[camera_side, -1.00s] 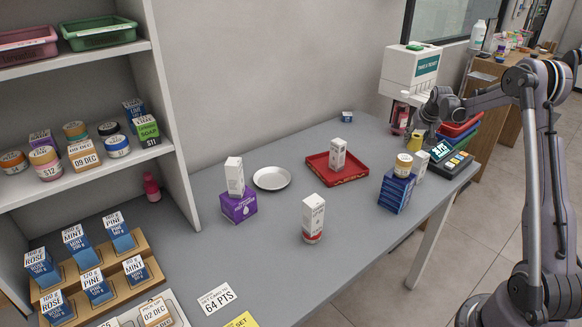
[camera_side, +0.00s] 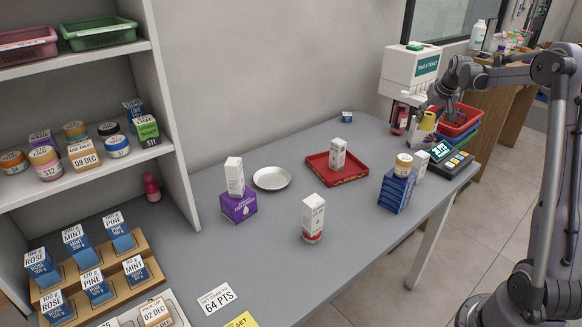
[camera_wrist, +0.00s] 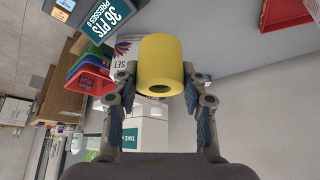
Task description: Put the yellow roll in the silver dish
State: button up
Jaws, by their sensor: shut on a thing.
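The yellow roll (camera_wrist: 161,62) fills the middle of the wrist view, between the two fingers of my gripper (camera_wrist: 160,80). The gripper is shut on it, with the dark round hole in its end facing the camera. In the side view my gripper (camera_side: 434,109) is at the counter's far right end, by the white dispenser. The roll is small there and partly hidden by the fingers. The silver dish (camera_side: 272,178), round, shallow and pale, lies empty on the grey counter at centre left, well away from the gripper.
A red tray (camera_side: 352,175) with a white box lies right of the dish. A purple box (camera_side: 239,208) topped by a white box stands left of it. Blue stacked boxes (camera_side: 395,192) and a scale (camera_side: 449,162) stand at right. Shelves rise at left.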

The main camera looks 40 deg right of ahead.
jog(key=w+a+n+t+y, duration=0.15)
jog(key=w+a+n, duration=0.25)
jog(key=w+a, duration=1.05)
jog(key=n+y, duration=0.3)
jog(key=n, duration=0.1)
send_over(268, 178)
jog(key=s, duration=0.3)
jog(key=shift+h, duration=0.25)
jog(key=f, duration=1.2)
jog(key=shift+w, duration=0.25)
jog(key=shift+f, duration=2.05)
jog(key=shift+f, duration=0.15)
jog(key=o, duration=1.1)
jog(key=shift+o, duration=0.2)
